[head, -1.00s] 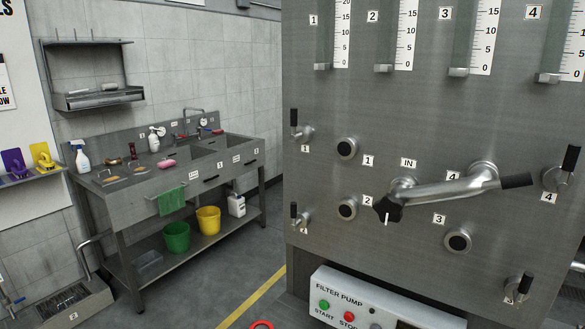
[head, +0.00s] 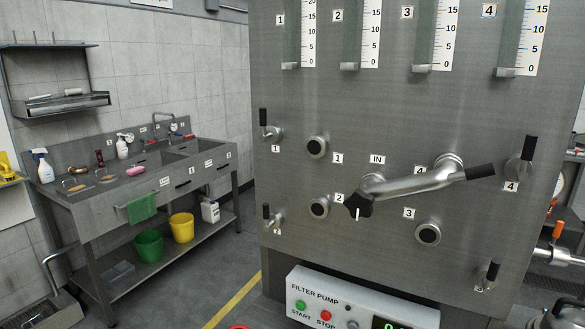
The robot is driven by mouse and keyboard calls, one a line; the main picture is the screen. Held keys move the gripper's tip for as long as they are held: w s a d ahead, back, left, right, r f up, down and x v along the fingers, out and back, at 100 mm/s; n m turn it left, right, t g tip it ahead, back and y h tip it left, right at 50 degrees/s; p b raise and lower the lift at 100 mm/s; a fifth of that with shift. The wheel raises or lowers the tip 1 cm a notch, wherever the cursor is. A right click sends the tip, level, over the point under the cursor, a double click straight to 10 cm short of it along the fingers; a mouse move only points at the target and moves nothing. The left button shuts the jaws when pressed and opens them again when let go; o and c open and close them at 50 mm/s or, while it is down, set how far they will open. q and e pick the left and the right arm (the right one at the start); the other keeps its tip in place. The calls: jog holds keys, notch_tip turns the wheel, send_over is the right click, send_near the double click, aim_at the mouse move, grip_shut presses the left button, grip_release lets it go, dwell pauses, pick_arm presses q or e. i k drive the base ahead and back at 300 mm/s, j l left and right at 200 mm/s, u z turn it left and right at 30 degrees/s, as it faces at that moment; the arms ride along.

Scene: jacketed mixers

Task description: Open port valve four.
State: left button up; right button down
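Valve four (head: 522,165) is at the right of the grey steel panel (head: 390,115), above a label 4. Its black lever points up, tilted slightly right. Valve one (head: 269,128) and valve two (head: 270,217) are on the panel's left, levers upright. Another valve (head: 488,278) at lower right also has a raised lever; its label is hard to read. A bent metal pipe (head: 415,184) with a black grip and a black star knob (head: 358,204) runs between the port by the middle label 4 and the port below IN. Neither gripper is in view.
A filter pump box (head: 350,302) with green and red buttons juts out below the panel. Four-numbered sight tubes run along the top. A sink bench (head: 150,185) stands at left. At right are pipework and an orange-handled valve (head: 558,231). Floor is free between bench and panel.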

aim_at(531, 140)
jog(key=z, duration=1.35)
